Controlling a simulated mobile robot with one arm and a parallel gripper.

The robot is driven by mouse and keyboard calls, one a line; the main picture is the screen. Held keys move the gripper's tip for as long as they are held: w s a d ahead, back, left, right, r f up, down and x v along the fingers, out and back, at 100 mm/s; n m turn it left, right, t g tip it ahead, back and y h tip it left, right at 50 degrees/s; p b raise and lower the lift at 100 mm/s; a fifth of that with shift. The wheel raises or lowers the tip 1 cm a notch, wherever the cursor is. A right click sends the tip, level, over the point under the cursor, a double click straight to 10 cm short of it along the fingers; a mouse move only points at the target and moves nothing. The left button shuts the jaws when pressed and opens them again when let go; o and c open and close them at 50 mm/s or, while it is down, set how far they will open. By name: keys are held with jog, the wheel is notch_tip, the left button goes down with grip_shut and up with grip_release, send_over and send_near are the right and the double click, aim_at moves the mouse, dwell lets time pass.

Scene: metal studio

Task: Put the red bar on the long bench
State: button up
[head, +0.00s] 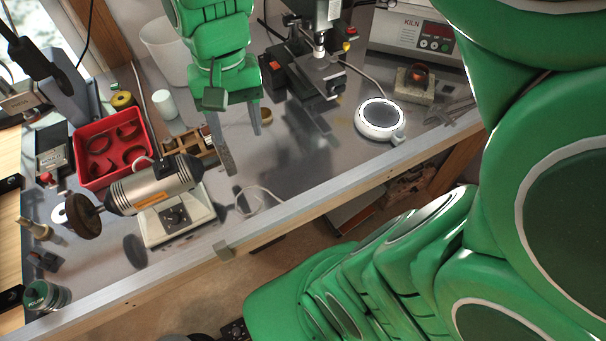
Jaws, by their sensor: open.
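My gripper (243,151) hangs over the middle of a long grey metal bench (305,160), its two fingers pointing down and apart. It is open, with nothing visible between the fingers. I cannot make out a red bar anywhere in this view. The bench runs diagonally from lower left to upper right, with a pale front edge. Part of its surface behind my gripper is hidden.
A red tray (75,150) with ring-shaped pieces and a polishing motor (150,190) stand on the left. A drill press (310,85), round white device (379,118) and kiln box (400,35) stand on the right. Bare bench lies between motor and white device.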

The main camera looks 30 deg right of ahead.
jog(key=s+d+f+n, duration=0.1)
jog(key=s+d+f, duration=0.1)
jog(key=s, duration=0.4)
jog(key=s+d+f+n, duration=0.1)
jog(key=s+d+f, duration=0.1)
jog(key=s, duration=0.4)
jog(key=shift+d+f+h, duration=0.25)
jog(key=shift+d+h, duration=0.05)
jog(key=shift+d, duration=0.6)
